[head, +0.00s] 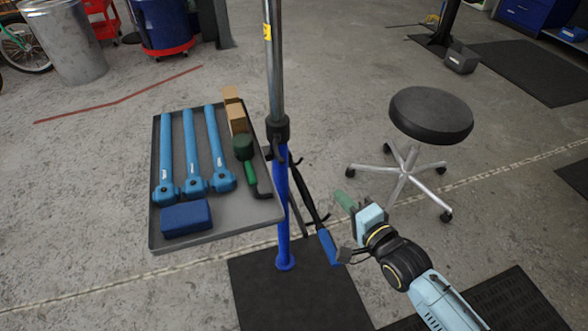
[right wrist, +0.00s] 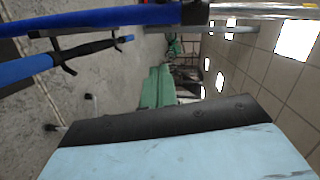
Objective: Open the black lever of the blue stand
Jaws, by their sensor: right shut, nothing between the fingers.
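The blue stand (head: 283,215) is an upright blue tube with a chrome upper post. A black collar (head: 278,129) sits at its top, with a small dark part below it that looks like the black lever (head: 281,155); its exact position is hard to tell. In the right wrist view the blue tube (right wrist: 100,18) runs along the top edge, with the black collar (right wrist: 195,12) at its end. My right gripper (head: 341,196) has green fingers, also in the wrist view (right wrist: 158,88). It is shut and empty, right of the stand and apart from it. My left gripper is out of view.
A grey tray (head: 232,220) left of the post holds blue tools, a blue block, wooden blocks and a green-handled tool. A thin black bar with a blue end (head: 327,245) slants between post and gripper. A black stool (head: 430,115) stands right.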

